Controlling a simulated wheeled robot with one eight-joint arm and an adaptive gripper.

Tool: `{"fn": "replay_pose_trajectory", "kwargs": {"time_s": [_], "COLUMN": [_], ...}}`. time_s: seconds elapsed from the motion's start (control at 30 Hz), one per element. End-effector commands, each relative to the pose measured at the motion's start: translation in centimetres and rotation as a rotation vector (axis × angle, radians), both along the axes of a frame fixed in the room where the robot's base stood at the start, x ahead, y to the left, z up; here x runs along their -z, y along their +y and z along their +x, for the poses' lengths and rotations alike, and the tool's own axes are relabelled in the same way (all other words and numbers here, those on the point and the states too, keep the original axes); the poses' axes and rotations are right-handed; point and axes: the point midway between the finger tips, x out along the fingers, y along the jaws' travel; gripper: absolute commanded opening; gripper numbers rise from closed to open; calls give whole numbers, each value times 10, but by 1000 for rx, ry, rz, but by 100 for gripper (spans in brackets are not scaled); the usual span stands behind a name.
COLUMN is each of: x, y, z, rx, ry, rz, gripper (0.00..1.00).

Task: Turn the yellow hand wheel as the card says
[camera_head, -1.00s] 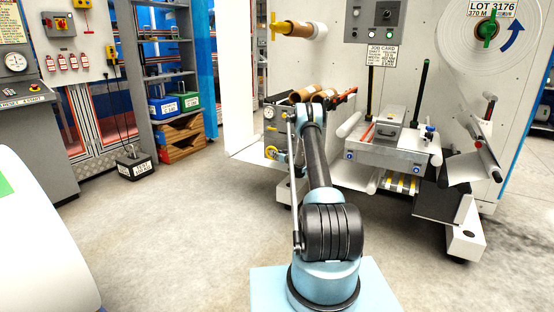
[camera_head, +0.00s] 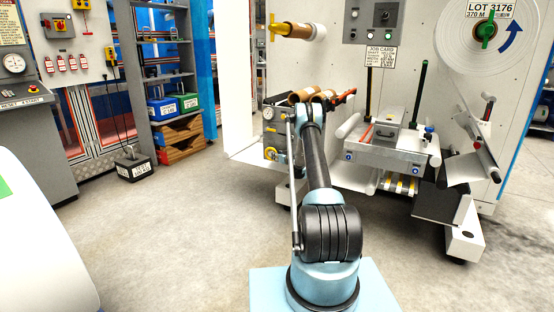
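The job card (camera_head: 380,57) is a white sheet on the machine's front panel, below the control box. Its title reads JOB CARD; its smaller lines are too small to read.
The white machine (camera_head: 345,70) fills the right side, with brown rolls (camera_head: 304,95), a metal table unit (camera_head: 385,150) and a large reel marked LOT 3176 (camera_head: 485,35). A shelf rack (camera_head: 145,75) and a black weight (camera_head: 134,165) stand left. The floor between is clear.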

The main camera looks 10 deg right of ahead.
Motion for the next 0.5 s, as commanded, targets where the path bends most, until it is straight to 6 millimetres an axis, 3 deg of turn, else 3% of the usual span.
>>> {"fn": "replay_pose_trajectory", "kwargs": {"time_s": [0.5], "x": [-18], "y": [-33], "z": [-80], "rx": [3], "ry": [0], "rz": [0], "gripper": [36]}}
